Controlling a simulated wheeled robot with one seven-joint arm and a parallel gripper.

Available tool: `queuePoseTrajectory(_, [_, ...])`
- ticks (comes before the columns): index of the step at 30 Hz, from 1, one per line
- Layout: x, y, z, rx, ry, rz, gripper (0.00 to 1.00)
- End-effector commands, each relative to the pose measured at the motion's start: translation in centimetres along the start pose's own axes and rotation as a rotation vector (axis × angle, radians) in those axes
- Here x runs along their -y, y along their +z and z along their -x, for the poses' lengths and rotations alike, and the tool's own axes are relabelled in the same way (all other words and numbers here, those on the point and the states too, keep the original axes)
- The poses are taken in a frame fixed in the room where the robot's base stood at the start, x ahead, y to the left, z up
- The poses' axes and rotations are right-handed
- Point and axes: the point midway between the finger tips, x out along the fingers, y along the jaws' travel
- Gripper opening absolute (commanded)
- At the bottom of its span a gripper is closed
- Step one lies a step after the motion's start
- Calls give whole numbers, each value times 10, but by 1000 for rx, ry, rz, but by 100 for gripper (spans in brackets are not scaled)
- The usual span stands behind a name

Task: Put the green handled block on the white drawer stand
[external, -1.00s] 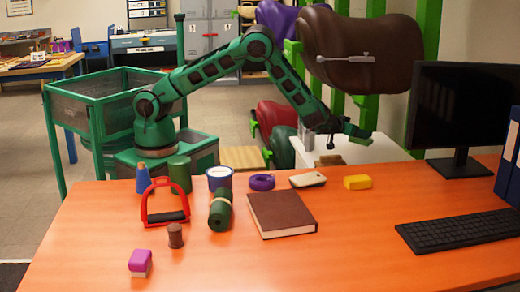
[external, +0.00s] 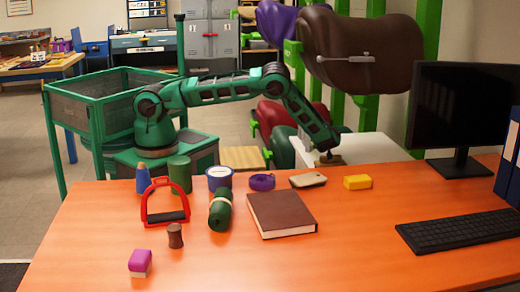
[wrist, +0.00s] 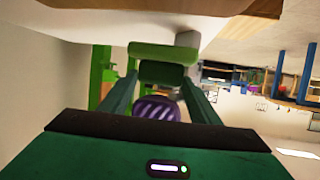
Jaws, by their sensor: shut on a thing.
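The green handled block (wrist: 163,52) shows in the wrist view as two green bars, one beyond the other. My gripper (wrist: 162,78) is shut on its nearer bar, with a finger at each end. In the external view my gripper (external: 326,158) is low at the near left part of the white drawer stand (external: 372,148), behind the orange desk. The block cannot be made out there. A pale surface, likely the stand's, lies close to the block in the wrist view; I cannot tell whether they touch.
A small brown wooden piece (external: 336,161) shows beside my gripper. The orange desk (external: 340,240) in front holds a phone (external: 308,180), a yellow block (external: 357,182), a brown book (external: 282,214) and a monitor (external: 465,110). Saddles (external: 350,50) hang above the stand. The stand's right part looks clear.

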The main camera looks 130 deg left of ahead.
Motion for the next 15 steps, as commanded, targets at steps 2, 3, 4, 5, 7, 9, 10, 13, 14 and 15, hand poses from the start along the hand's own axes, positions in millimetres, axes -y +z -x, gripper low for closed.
queuePoseTrajectory(2, [0, 8, -3, -1, 0, 0, 29])
queuePoseTrajectory(3, [0, 10, -4, -1, 1, 1, 29])
queuePoseTrajectory(4, [0, 12, -5, -1, 1, 1, 29])
queuePoseTrajectory(5, [0, 13, -5, -1, 1, 1, 29])
queuePoseTrajectory(7, [0, 17, -7, -1, 1, 0, 29])
queuePoseTrajectory(9, [0, 25, -9, -1, 1, -1, 29])
queuePoseTrajectory(10, [0, 28, -11, -1, 1, 0, 29])
queuePoseTrajectory(13, [0, 42, -16, -1, 1, -2, 29])
queuePoseTrajectory(14, [0, 44, -16, 0, 1, -1, 29])
queuePoseTrajectory(15, [-1, 47, -17, 0, 2, 0, 29])
